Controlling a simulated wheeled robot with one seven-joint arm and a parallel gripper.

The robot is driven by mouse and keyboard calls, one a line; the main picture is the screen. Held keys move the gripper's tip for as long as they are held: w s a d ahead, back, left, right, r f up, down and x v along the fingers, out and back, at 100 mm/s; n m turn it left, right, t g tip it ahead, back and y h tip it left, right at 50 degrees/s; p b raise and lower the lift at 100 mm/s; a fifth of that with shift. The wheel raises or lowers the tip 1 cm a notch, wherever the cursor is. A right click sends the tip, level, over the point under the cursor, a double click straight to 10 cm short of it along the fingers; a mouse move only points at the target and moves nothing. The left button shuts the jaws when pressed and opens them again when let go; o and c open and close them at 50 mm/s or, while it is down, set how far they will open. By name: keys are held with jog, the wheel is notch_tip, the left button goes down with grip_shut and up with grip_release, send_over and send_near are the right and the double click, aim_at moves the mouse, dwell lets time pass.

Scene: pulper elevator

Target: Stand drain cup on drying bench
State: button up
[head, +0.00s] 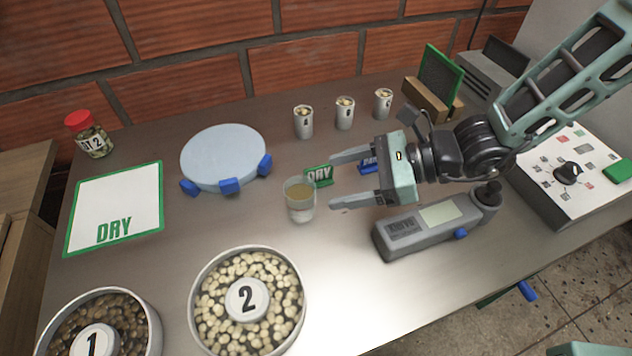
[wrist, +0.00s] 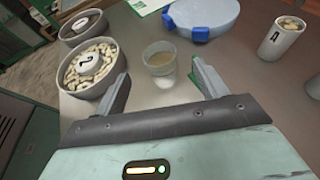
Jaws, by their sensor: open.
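A clear cup (head: 300,200) with cloudy tan liquid stands upright on the metal bench, near the middle of the head view. It also shows in the wrist view (wrist: 161,62), ahead of and between the two fingers. My gripper (head: 332,180) is open and empty, with its fingertips just right of the cup; I cannot tell whether they reach around its side. A white mat with a green border marked DRY (head: 115,205) lies bare at the left of the bench.
A round pale-blue disc (head: 225,155) with blue blocks stands between mat and cup. Bowls of beans marked 2 (head: 205,310) and 1 (head: 150,325) are in front. A grey meter (head: 430,225) lies below my gripper. A red-lidded jar (head: 90,140) stands behind the mat.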

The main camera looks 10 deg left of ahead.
jog(key=s+d+r+n+g+h, duration=0.2)
jog(key=s+d+n+h, duration=0.15)
jog(key=s+n, duration=0.2)
jog(key=s+d+r+n+g+h, duration=0.1)
jog(key=s+d+r+n+h, duration=0.3)
jog(key=n, duration=0.3)
jog(key=s+d+r+n+t+h, duration=0.2)
jog(key=d+n+t+h, duration=0.3)
jog(key=d+n, duration=0.4)
jog(key=shift+s+d+r+n, duration=0.2)
jog(key=shift+s+r+n, duration=0.3)
jog(key=shift+n, duration=0.65)
jog(key=shift+s+f, duration=0.1)
jog(key=shift+f, duration=0.05)
